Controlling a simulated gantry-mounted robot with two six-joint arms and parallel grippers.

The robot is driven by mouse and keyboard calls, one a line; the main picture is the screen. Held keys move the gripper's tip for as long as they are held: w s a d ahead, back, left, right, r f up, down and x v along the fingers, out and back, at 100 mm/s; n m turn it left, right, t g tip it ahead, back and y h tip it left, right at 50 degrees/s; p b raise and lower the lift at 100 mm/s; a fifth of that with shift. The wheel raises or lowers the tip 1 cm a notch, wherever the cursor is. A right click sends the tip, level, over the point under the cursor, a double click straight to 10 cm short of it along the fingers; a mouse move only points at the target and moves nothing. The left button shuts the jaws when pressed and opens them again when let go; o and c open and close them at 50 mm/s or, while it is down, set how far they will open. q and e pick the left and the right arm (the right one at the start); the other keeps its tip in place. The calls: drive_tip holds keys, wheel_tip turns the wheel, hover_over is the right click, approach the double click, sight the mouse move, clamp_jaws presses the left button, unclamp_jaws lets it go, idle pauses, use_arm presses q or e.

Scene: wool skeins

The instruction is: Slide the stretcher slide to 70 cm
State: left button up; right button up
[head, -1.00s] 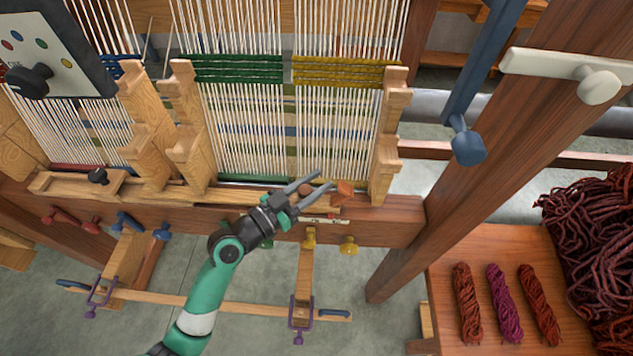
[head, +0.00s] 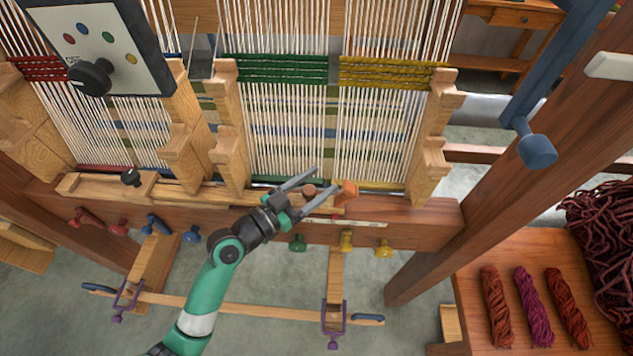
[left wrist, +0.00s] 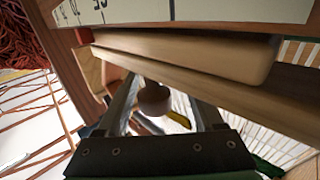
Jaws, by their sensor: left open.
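The stretcher slide's brown round knob (head: 309,191) stands on the wooden rail at the front of the loom. My left gripper (head: 328,181) is open, with one finger on each side of the knob. In the left wrist view the knob (left wrist: 153,100) shows between the spread fingers; whether either finger touches it I cannot tell. An orange block (head: 347,190) sits just right of the knob. A pale scale (head: 360,223) runs along the rail's front, with a small red mark by it; its figures are too small to read. My right gripper is out of view.
A black knob (head: 130,177) sits on the rail further left. Green (head: 298,242) and yellow (head: 346,238) pegs stick out below the scale. Wooden posts (head: 430,165) and warp threads stand behind. Skeins (head: 497,305) lie on a table at right.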

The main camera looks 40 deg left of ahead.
use_arm(q)
drive_tip(key=s, duration=1.1)
drive_tip(key=shift+s+a, duration=0.35)
drive_tip(key=shift+a, duration=0.1)
